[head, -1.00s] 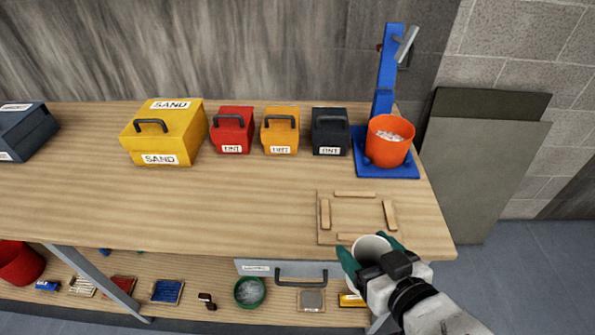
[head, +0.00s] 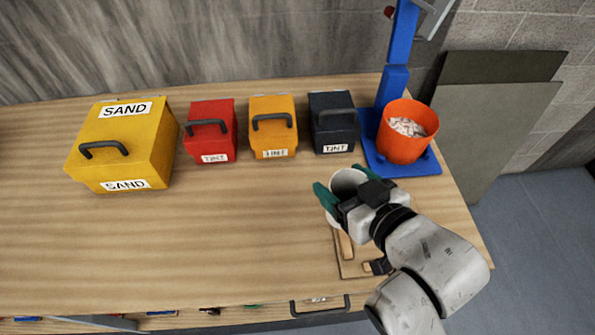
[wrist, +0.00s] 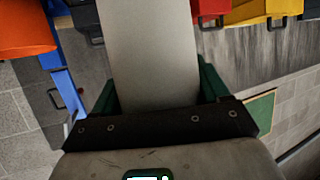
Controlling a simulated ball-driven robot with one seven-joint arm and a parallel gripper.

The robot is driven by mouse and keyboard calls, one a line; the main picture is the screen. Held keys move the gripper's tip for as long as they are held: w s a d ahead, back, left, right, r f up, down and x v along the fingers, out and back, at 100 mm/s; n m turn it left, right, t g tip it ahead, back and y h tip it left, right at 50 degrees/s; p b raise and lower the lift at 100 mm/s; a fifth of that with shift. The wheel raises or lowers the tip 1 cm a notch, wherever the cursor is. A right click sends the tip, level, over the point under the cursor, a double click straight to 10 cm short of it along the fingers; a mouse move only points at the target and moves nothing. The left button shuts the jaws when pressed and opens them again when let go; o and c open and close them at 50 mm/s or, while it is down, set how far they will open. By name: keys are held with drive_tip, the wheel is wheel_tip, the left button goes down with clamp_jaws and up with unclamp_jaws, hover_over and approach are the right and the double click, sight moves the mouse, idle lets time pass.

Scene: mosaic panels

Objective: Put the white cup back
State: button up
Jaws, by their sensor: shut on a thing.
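The white cup (head: 348,183) is in my gripper (head: 347,195), between its green fingers, above the right part of the workbench. In the wrist view the cup (wrist: 150,55) fills the middle as a pale grey-white wall, with a green finger of my gripper (wrist: 155,95) on each side. In the head view the cup's open mouth faces up toward the camera; I cannot see anything inside it. A wooden board with raised strips (head: 347,262) lies below my gripper, mostly hidden by my arm.
An orange bucket with pale pieces (head: 404,143) sits on a blue stand (head: 392,95) at the back right. Black (head: 333,125), orange (head: 273,128) and red (head: 211,133) tint boxes and a yellow SAND box (head: 125,145) line the back. The bench (head: 190,240) is clear at front left.

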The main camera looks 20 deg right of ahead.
drive_tip(key=shift+w+a+f+b, duration=0.15)
drive_tip(key=shift+w+f+b, duration=1.3)
drive_tip(key=shift+w+f, duration=0.8)
drive_tip(key=shift+w+a+f+b, duration=0.1)
drive_tip(key=shift+w+f+b, duration=1.4)
drive_tip(key=shift+w+f, duration=0.75)
drive_tip(key=shift+w+a+f+b, duration=0.15)
drive_tip(key=shift+w+f+b, duration=1.3)
drive_tip(key=shift+w+f, duration=0.8)
drive_tip(key=shift+w+r, duration=0.2)
drive_tip(key=shift+w, duration=0.1)
drive_tip(key=o, duration=1.2)
drive_tip(key=shift+s+r, duration=0.1)
drive_tip(key=shift+r, duration=0.1)
drive_tip(key=v, duration=1.1)
drive_tip(key=shift+s+r+b, duration=0.1)
drive_tip(key=shift+s+b, duration=0.3)
